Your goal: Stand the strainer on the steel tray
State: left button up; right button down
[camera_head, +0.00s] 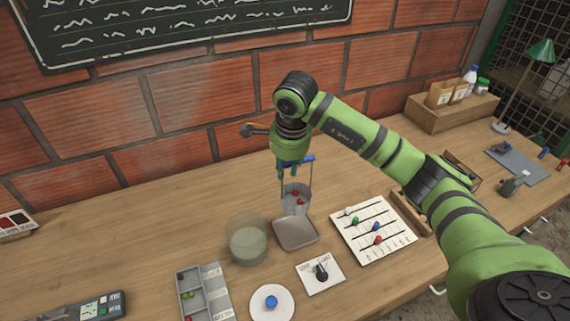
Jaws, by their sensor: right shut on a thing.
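The strainer (296,204) is a small grey basket with a tall handle and a blue grip bar. A few red fruits lie in it. My right gripper (288,170) is shut on the strainer at its handle top, and the strainer hangs upright below it. The steel tray (296,234) is a shallow grey square on the table. In the picture the strainer's bottom is at the tray's back edge; I cannot tell the gap between them. My left gripper is not in view.
A cloudy glass vessel (248,246) stands left of the tray. A slider panel (345,232) is to the right, a dial plate (306,272) and a blue-button disc (271,314) in front. A grey compartment tray (213,285) is front left. The table's left middle is clear.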

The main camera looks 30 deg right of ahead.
jog(key=shift+f, duration=0.55)
jog(key=f+b, duration=0.1)
jog(key=f, duration=0.1)
jog(key=b, duration=0.3)
send_over(287, 201)
jog(key=s, duration=0.2)
jog(key=shift+a+f, duration=0.25)
jog(key=shift+f, duration=0.95)
jog(key=shift+a+f, duration=0.2)
jog(key=shift+f, duration=1)
pick_arm(q)
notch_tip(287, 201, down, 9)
jog(key=b, duration=0.4)
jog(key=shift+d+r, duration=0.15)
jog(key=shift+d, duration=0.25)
pick_arm(e)
jog(key=shift+w+f, duration=0.1)
jog(key=shift+f, duration=2.35)
jog(key=c, duration=1)
grip_release()
